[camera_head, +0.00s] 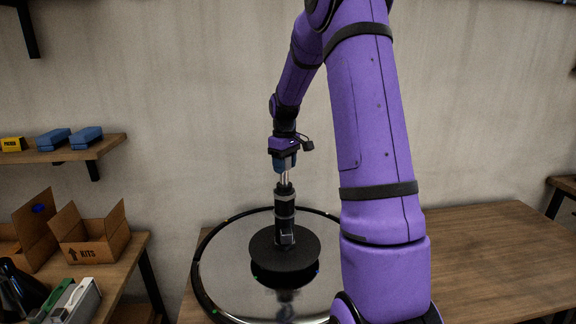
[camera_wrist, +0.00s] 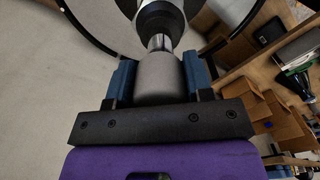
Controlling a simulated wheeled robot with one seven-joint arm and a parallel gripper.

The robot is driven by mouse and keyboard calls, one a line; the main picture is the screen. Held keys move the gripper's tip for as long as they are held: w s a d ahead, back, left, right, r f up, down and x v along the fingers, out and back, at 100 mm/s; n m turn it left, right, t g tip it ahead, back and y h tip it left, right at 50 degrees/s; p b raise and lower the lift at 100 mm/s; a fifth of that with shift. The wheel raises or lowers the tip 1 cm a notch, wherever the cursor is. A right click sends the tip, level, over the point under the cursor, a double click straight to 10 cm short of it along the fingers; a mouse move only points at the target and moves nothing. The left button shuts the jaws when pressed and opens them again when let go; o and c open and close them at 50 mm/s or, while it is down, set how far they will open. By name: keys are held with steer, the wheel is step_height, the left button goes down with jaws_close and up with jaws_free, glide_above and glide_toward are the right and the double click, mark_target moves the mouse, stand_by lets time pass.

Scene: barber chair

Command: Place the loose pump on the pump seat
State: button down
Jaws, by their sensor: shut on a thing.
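The loose pump (camera_head: 285,212) is an upright dark cylinder with grey bands and a bright metal rod at its top. My gripper (camera_head: 284,165) is above it, with blue fingers shut on the pump's grey upper end (camera_wrist: 158,84) in the wrist view. The metal rod and a black collar (camera_wrist: 160,20) extend beyond the fingers there. The pump's lower end is at the middle of a black round disc (camera_head: 262,256), apparently the pump seat. I cannot tell whether the pump rests fully on it.
The disc is over a shiny round plate (camera_head: 225,275) with a dark rim, on a wooden table (camera_head: 490,255). A left shelf (camera_head: 75,150) holds blue blocks. Open cardboard boxes (camera_head: 92,240) stand on a lower left table. The right table is clear.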

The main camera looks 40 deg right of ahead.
steer(key=shift+w, duration=0.45)
steer(key=shift+f, duration=1.6)
steer(key=c, duration=0.5)
jaws_free()
steer(key=shift+s+f, duration=0.1)
steer(key=shift+f, duration=0.15)
